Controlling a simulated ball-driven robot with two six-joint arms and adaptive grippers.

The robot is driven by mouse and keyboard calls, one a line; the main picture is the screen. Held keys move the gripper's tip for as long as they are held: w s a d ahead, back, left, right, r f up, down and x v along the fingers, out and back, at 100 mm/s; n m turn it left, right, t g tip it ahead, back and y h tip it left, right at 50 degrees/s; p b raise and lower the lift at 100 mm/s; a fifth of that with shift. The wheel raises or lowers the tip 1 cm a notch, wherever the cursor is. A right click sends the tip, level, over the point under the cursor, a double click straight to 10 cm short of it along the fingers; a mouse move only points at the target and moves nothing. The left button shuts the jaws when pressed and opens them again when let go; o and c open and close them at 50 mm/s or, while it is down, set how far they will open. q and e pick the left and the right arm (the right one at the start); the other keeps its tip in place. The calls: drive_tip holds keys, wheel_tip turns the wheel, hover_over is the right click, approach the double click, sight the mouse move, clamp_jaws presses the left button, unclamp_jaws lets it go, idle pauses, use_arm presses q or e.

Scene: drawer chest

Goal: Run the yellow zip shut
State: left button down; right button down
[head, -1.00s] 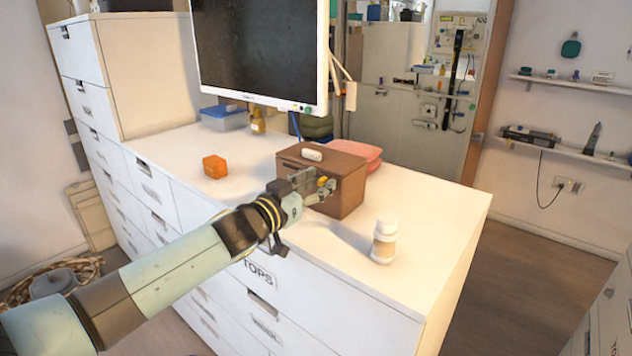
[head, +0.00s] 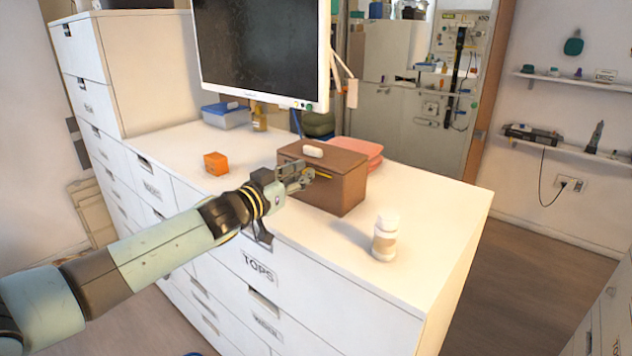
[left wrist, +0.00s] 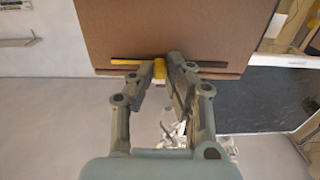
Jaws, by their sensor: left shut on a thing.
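The brown box (head: 345,188) stands on the white chest top, with a zip line across its front face. My left gripper (head: 306,176) is at this face, shut on the yellow zip pull. In the left wrist view the zip pull (left wrist: 159,70) sits between the fingertips (left wrist: 157,66). There the zip line is yellow (left wrist: 128,62) on the picture's left of the pull and dark on its right. In the head view the yellow stretch (head: 323,175) lies right of my gripper, and my fingers hide the pull. My right gripper is not in view.
A white rounded piece (head: 313,151) lies on the box. A white bottle (head: 385,238) stands to its right, near the front edge. An orange block (head: 216,164) sits to the left, and a pink stack (head: 360,151) behind. A monitor (head: 262,50) hangs over the back.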

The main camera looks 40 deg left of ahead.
sight(283, 159)
use_arm(q)
drive_tip(key=a, duration=0.8)
drive_tip(key=shift+w+a, duration=0.2)
drive_tip(key=shift+a, duration=0.05)
drive_tip(key=c, duration=1.3)
unclamp_jaws()
drive_tip(key=s, duration=1.2)
drive_tip(key=shift+a, duration=0.25)
